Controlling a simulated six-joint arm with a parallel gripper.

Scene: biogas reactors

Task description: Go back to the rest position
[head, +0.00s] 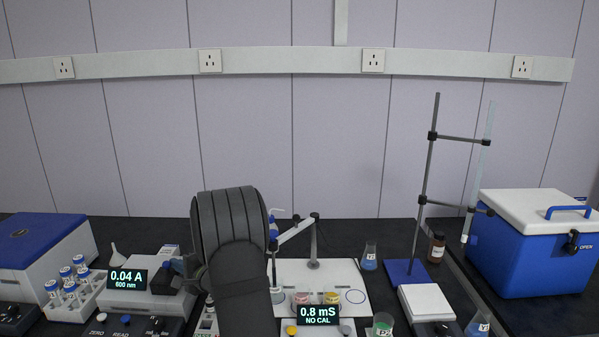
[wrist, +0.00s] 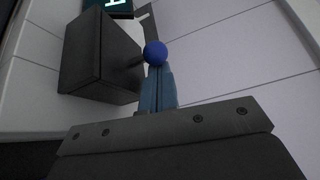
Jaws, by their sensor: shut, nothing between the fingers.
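My gripper shows in the wrist view (wrist: 157,80), its two blue fingers together and nothing between them. The fingertips are right beside a blue ball knob (wrist: 155,53), which overlaps them in the picture; I cannot tell whether they touch. The knob sits on a short lever from a dark box (wrist: 100,55). In the head view my arm comes up from the front and bends left toward the photometer (head: 128,279), which reads 0.04 A. My gripper is mostly hidden there, next to that device's dark box.
A vial rack (head: 75,295) and a blue-lidded box (head: 42,240) stand left. The conductivity meter (head: 318,315) and a white station (head: 345,280) with an arm stand are right of my arm. A burette stand (head: 428,190) and a cooler (head: 525,255) stand further right. Space above the bench is clear.

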